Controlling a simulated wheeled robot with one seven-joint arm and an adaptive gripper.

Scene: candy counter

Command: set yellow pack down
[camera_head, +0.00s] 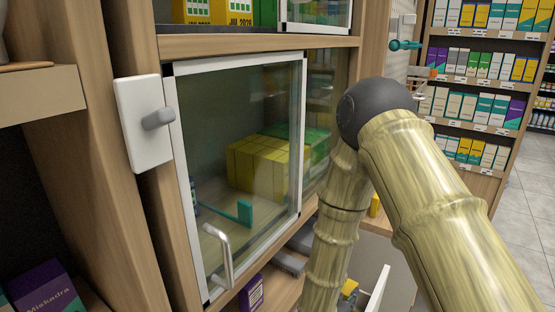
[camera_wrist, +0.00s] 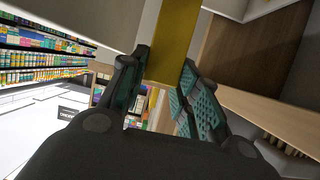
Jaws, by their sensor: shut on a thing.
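In the wrist view, my gripper (camera_wrist: 163,88) is shut on a yellow pack (camera_wrist: 172,45), which stands out between the two teal-padded fingers. Part of the pack is cut off by the top of the picture. In the head view, my arm hides the gripper. A small yellow patch (camera_head: 375,205) shows just right of the arm; I cannot tell whether it is the same pack. Several yellow packs (camera_head: 257,167) stand together behind the cabinet glass, with green ones behind them.
The glass cabinet door (camera_head: 245,150) has a white frame and looks closed, with a metal handle (camera_head: 219,256) low on it. A white box with a grey knob (camera_head: 140,122) is on the post at left. Stocked shelves (camera_head: 480,85) stand at the back right beside open floor (camera_head: 528,195).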

